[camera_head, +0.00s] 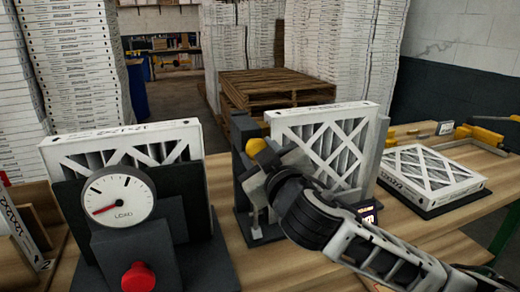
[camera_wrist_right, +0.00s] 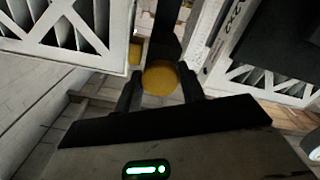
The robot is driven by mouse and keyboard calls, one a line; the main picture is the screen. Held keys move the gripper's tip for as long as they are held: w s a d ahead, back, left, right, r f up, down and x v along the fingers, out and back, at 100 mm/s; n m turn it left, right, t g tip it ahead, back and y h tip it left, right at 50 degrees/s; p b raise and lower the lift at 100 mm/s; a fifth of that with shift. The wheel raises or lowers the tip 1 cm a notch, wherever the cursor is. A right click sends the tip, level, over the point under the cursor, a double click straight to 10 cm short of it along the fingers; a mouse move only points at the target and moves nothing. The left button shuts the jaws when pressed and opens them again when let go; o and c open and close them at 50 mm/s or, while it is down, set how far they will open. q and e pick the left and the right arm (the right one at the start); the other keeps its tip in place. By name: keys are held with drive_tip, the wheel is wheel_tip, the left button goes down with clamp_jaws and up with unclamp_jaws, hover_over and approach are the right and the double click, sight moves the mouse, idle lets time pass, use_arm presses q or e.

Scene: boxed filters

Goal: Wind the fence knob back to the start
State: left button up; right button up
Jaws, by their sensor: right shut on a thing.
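The yellow fence knob (camera_head: 256,146) is on the dark fixture (camera_head: 239,128) at the middle of the bench. In the right wrist view the knob (camera_wrist_right: 160,78) sits between the two dark fingers. My right gripper (camera_head: 257,166) reaches in from the lower right and is shut on the knob. A white-framed filter (camera_head: 325,118) stands upright in the fixture, just behind my right gripper. My left gripper is not in view.
At the left, a dial gauge (camera_head: 118,197) with a red needle and a red button (camera_head: 138,277) stand before another upright filter (camera_head: 188,139). A filter (camera_head: 432,168) lies flat on a dark plate at the right. Stacked boxes and wooden pallets (camera_head: 275,86) stand behind.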

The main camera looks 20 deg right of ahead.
drive_tip(key=n, duration=2.1)
drive_tip(key=shift+d+r, duration=0.1)
drive_tip(key=shift+r, duration=0.25)
drive_tip(key=n, duration=1)
drive_tip(key=shift+n, duration=0.4)
drive_tip(key=n, duration=1)
drive_tip(key=shift+a+n, duration=0.2)
drive_tip(key=shift+n, duration=0.1)
